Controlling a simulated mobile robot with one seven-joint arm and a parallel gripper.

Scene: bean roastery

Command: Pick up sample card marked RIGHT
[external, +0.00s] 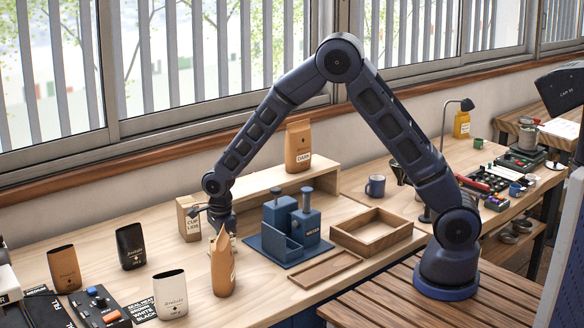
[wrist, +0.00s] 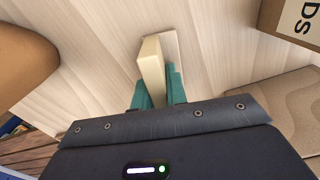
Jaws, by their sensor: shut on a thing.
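A cream, card-like slab (wrist: 151,62) stands between the teal fingers of my gripper (wrist: 156,92) in the wrist view. The gripper is shut on it near its lower end. It is seen nearly edge-on, and no marking is readable, so I cannot confirm the word RIGHT. A paler flat patch lies right beside it on the wood. In the external view my gripper (external: 221,222) is low over the wooden counter, behind a brown bag (external: 223,262). That bag hides most of the fingers and the slab, so I cannot tell whether the slab touches the counter.
A blue caddy (external: 289,243) and wooden tray (external: 343,237) are to the right. A raised shelf (external: 262,190) runs behind.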

